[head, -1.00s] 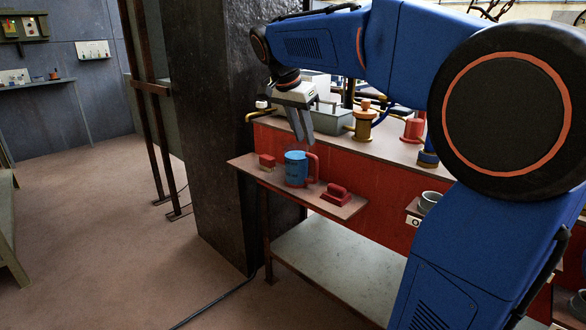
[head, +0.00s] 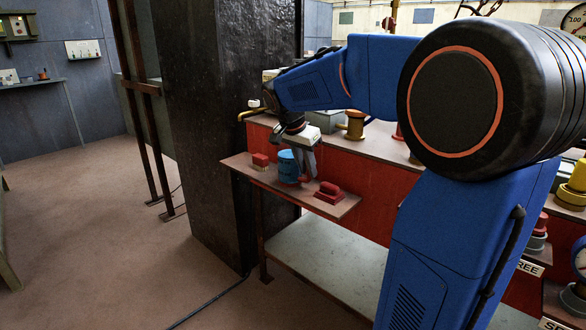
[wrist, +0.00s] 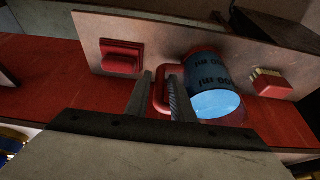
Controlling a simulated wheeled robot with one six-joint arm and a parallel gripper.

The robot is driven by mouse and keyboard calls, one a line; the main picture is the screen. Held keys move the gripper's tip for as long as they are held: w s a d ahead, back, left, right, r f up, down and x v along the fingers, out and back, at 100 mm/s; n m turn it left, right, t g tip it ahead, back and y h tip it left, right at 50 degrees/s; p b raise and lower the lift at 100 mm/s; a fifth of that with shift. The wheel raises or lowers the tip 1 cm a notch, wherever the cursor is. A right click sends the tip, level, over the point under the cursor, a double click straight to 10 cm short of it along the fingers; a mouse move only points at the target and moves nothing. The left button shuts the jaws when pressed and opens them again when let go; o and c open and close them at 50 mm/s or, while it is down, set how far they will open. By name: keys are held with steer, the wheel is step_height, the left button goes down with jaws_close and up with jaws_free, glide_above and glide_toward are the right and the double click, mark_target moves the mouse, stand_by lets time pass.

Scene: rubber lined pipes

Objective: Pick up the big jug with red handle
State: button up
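The jug (head: 287,168) is blue with a red handle and stands on a small brown shelf (head: 240,166). In the wrist view the jug (wrist: 214,88) shows dark markings and a light blue opening or inner surface. Its red handle (wrist: 158,92) shows between the two fingers. My gripper (head: 308,176) reaches down at the jug's right side, the handle side. In the wrist view my gripper (wrist: 160,88) is open, with a gap between the fingers. Whether either finger touches the handle, I cannot tell.
A red block-like object (head: 329,190) lies on the shelf right of the jug. A red brush (head: 260,160) lies to the left. A dark pillar (head: 205,110) stands behind at left. A red bench front (head: 372,185) is behind the shelf.

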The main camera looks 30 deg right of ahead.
steer(key=shift+x, duration=1.55)
jaws_close()
steer(key=shift+r, duration=0.1)
